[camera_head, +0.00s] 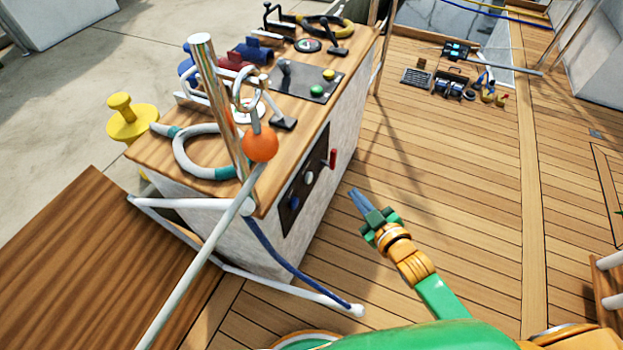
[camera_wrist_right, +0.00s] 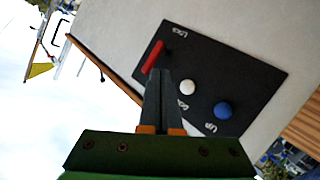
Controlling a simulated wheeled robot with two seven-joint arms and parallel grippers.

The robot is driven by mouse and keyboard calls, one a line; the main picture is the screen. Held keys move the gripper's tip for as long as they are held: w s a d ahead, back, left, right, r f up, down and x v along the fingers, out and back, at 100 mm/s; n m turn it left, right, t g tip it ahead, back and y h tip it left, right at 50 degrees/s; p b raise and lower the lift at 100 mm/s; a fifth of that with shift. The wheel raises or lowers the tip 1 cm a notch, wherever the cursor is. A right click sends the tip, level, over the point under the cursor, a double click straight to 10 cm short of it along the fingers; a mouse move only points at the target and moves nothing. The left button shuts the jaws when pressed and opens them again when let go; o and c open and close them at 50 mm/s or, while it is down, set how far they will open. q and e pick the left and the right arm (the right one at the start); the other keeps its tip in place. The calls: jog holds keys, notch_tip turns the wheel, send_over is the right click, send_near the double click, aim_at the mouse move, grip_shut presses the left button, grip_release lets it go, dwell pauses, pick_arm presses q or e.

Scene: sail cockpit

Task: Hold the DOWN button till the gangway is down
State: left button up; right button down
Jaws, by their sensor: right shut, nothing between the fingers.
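A dark control panel (camera_head: 318,165) is set in the side of the pale cabinet. It holds a red lever (camera_head: 332,158), a white button (camera_head: 309,178) and a blue button (camera_head: 295,201). In the right wrist view the panel (camera_wrist_right: 250,80) shows the white button (camera_wrist_right: 188,87), with a partly hidden label beginning "DO". The blue button (camera_wrist_right: 222,109) is marked "UP". My right gripper (camera_head: 354,191) is shut and empty, in front of the panel and apart from the white button. The gangway cannot be told for sure. My left gripper is not in view.
A white rail (camera_head: 290,289) runs low before the cabinet. A broad brown board (camera_head: 80,250) lies at left. The plank deck (camera_head: 440,170) right of the cabinet is mostly clear.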

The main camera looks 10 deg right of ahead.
aim_at(309, 178)
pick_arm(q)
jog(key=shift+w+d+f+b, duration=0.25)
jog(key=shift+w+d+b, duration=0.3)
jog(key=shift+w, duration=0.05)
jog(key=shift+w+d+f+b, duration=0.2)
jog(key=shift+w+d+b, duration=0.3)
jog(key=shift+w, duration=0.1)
pick_arm(e)
jog(key=w+a, duration=0.4)
jog(key=a, duration=0.3)
jog(key=shift+w, duration=0.15)
jog(key=shift+d, duration=0.1)
jog(key=shift+w, duration=0.1)
dwell(0.5)
jog(key=shift+w+a, duration=0.15)
jog(key=shift+a, duration=0.25)
